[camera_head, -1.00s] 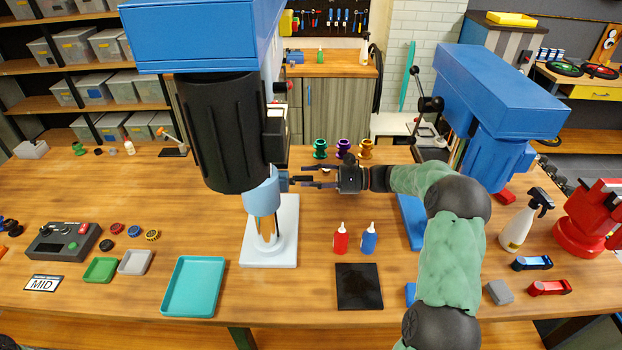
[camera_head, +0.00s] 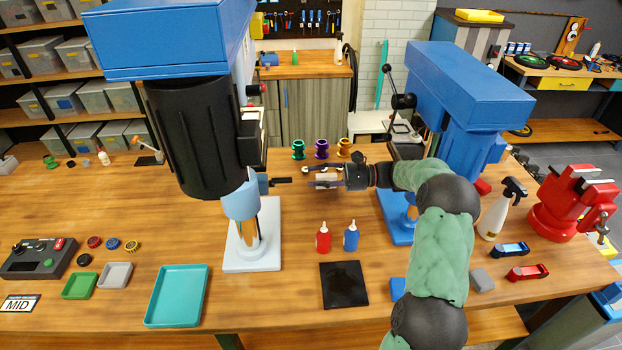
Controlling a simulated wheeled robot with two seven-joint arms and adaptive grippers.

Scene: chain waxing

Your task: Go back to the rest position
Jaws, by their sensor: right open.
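My right gripper (camera_head: 312,176) hangs over the middle of the bench, with its arm coming in from the lower right. Its dark fingers point left and are apart, with nothing seen between them. A small dark piece (camera_head: 283,180) sticks out of the left machine, just left of the fingertips, with a small gap between. The left machine (camera_head: 200,135) has a blue top, a black ribbed body and a white base. My left gripper is not in view.
Green, purple and gold spools (camera_head: 321,149) stand behind the gripper. A red bottle (camera_head: 323,239) and a blue bottle (camera_head: 351,238) stand in front. A second blue machine (camera_head: 460,90), a spray bottle (camera_head: 497,215) and a red vise (camera_head: 572,203) are at right. A teal tray (camera_head: 177,296) lies front left.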

